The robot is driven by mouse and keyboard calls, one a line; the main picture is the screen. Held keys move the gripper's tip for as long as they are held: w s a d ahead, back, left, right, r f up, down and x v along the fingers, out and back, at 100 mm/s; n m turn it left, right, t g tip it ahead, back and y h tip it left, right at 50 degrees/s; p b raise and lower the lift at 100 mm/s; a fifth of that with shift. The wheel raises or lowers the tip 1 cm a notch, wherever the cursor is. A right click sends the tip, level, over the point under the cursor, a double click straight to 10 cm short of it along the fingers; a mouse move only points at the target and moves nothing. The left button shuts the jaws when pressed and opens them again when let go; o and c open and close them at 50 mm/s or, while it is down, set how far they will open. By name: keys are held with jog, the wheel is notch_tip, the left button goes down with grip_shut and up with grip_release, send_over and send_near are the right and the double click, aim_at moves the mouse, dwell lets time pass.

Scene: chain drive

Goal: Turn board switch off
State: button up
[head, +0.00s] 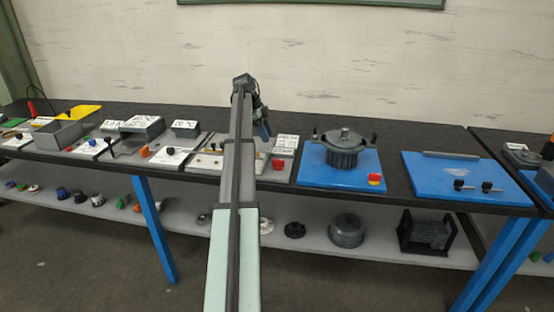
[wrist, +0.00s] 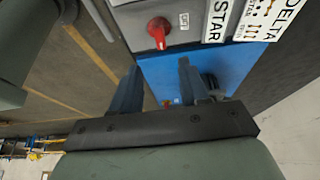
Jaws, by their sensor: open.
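A red rotary switch knob (wrist: 157,33) sits on a grey board (wrist: 135,18) in the wrist view, beyond my fingertips. A small label beside it is too small to read surely. In the head view the red knob (head: 278,164) is near the front edge of the grey board, just right of my arm. My gripper (wrist: 160,66) is open, with nothing between its fingers. In the head view my gripper (head: 264,130) hangs above the back of that board, apart from the knob. My arm hides part of the board.
White STAR (wrist: 216,20) and DELTA (wrist: 270,18) labels lie beside the knob. To the right, a blue board (head: 335,178) carries a dark motor (head: 342,148) and a red-yellow switch (head: 375,179). Another blue board (head: 430,185) lies farther right. Grey boards with knobs stand to the left.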

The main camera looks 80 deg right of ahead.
aim_at(278, 163)
jog(key=x, duration=1.2)
grip_shut()
